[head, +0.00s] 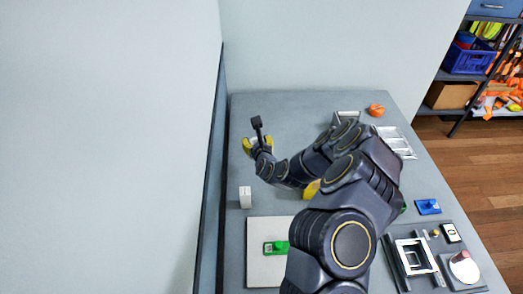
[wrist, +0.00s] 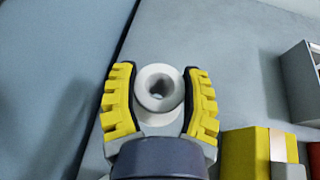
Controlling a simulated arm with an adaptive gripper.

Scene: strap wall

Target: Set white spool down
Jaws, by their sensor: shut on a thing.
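The white spool (wrist: 160,72) sits between the two yellow fingers of my gripper (wrist: 161,82) in the wrist view. Its round end with a dark centre hole faces the camera, and the fingers are shut on its sides. In the head view my gripper (head: 258,146) is over the far left part of the grey table (head: 290,108), near the wall side. The spool cannot be made out there. I cannot tell whether its underside touches the table.
A small white block (head: 245,197) stands nearer on the left. A pale board (head: 262,267) with a green piece (head: 270,248) lies in front. An orange object (head: 376,110) and a white rack (head: 397,141) are at the far right.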

